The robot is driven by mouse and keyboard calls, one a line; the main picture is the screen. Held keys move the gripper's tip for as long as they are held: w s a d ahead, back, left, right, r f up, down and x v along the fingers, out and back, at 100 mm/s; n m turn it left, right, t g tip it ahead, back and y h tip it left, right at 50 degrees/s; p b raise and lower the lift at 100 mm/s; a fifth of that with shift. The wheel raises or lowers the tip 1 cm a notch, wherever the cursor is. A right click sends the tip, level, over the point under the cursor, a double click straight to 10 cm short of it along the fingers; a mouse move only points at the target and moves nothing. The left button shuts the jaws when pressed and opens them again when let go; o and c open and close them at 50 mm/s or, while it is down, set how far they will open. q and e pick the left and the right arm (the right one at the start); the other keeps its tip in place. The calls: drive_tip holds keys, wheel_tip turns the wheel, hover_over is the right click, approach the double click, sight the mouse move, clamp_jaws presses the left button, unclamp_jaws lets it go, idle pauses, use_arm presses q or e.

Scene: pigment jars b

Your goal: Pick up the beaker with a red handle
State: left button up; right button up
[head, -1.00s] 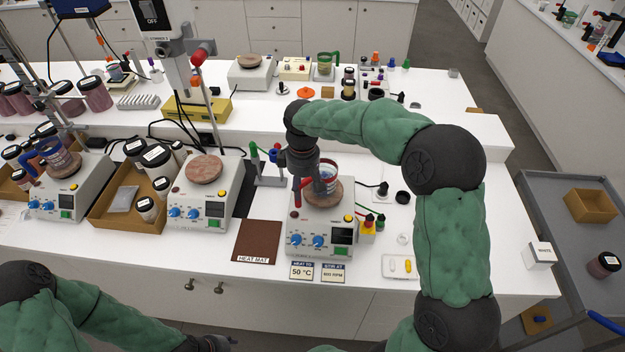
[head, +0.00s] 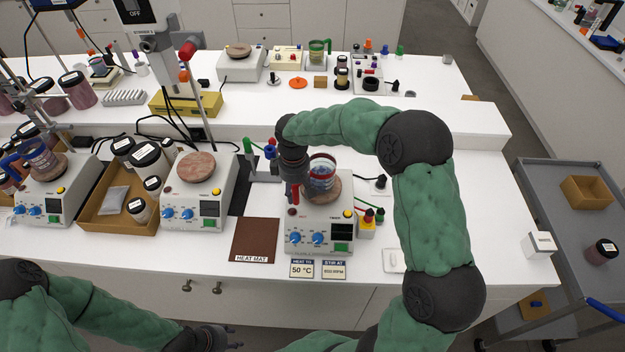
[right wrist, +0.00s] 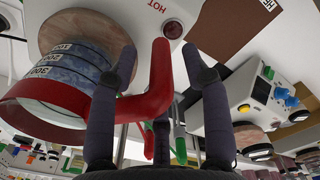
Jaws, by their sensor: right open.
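The beaker (head: 322,172) with a red handle stands on the right-hand hot plate (head: 302,222). Its red handle (head: 295,194) points toward the front left. In the right wrist view the beaker (right wrist: 62,78) holds blue contents, and its red handle (right wrist: 160,80) lies between the spread fingers. My right gripper (head: 294,182) is open around the handle; it also shows in the right wrist view (right wrist: 160,62). I cannot tell whether a finger touches the handle. My left gripper (head: 218,338) is low at the front, below the bench edge; its jaws are unclear.
A blue-handled beaker (head: 38,152) stands on the left hot plate, and a green-handled one (head: 318,50) is at the back. A small stand (head: 262,160) is left of my right gripper. A brown heat mat (head: 255,239) lies bare in front.

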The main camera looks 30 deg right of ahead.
sight(297, 203)
wheel_tip(297, 203, down, 3)
drive_tip(key=shift+f, duration=0.2)
clamp_jaws()
drive_tip(key=shift+w+r, duration=0.1)
